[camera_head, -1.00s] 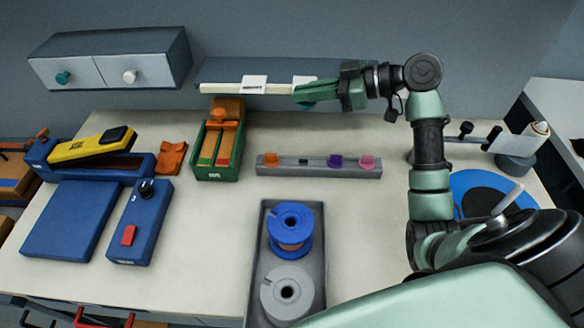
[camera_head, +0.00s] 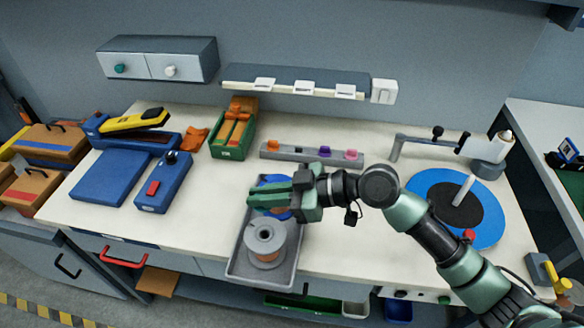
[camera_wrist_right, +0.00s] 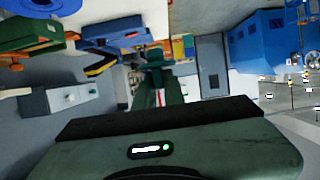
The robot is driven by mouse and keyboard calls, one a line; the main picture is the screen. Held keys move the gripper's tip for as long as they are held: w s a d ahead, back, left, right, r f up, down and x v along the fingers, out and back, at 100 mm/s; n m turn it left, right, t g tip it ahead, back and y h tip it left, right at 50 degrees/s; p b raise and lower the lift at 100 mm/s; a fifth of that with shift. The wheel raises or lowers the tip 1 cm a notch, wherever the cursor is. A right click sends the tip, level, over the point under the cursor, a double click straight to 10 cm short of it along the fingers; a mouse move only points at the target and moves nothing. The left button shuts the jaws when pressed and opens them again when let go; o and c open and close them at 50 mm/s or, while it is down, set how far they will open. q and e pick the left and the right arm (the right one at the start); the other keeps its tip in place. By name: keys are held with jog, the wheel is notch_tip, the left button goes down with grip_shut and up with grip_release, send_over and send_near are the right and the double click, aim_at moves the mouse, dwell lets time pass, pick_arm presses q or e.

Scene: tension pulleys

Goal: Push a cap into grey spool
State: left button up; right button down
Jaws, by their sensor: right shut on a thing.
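The grey spool (camera_head: 264,233) stands in the front part of a grey tray (camera_head: 293,254), its dark centre hole open to view. The blue spool (camera_head: 270,181) is behind it, mostly covered by my right gripper (camera_head: 262,197). That gripper is shut on a cap, which its fingers hide in the head view; it hovers above the blue spool, behind the grey spool's hole. The wrist view shows the gripper (camera_wrist_right: 155,65) but no clear cap. An orange cap (camera_head: 272,145), purple cap (camera_head: 324,150) and pink cap (camera_head: 351,153) sit in the rack (camera_head: 300,153). My left gripper is out of view.
A green box (camera_head: 232,152) with orange pieces stands behind left. A blue device with a red button (camera_head: 153,188) and a blue plate lie at left. A blue disc (camera_head: 421,184) with a post stands at right. The table's front edge is close to the tray.

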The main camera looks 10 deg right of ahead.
jog(key=shift+s+a, duration=0.15)
jog(key=shift+s, duration=0.4)
jog(key=shift+s+f, duration=0.15)
jog(key=shift+f, duration=0.05)
jog(key=shift+w+a+f+b, duration=0.1)
jog(key=shift+w+f+b, duration=0.2)
jog(key=shift+f+b, duration=0.35)
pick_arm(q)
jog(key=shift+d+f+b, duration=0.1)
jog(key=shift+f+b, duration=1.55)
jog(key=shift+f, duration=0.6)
pick_arm(e)
jog(key=shift+s+f, duration=0.1)
jog(key=shift+f, duration=2.8)
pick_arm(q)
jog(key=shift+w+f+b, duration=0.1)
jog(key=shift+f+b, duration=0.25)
pick_arm(e)
jog(key=shift+f, duration=0.2)
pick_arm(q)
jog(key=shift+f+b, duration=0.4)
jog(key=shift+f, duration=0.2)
pick_arm(e)
jog(key=shift+f, duration=0.2)
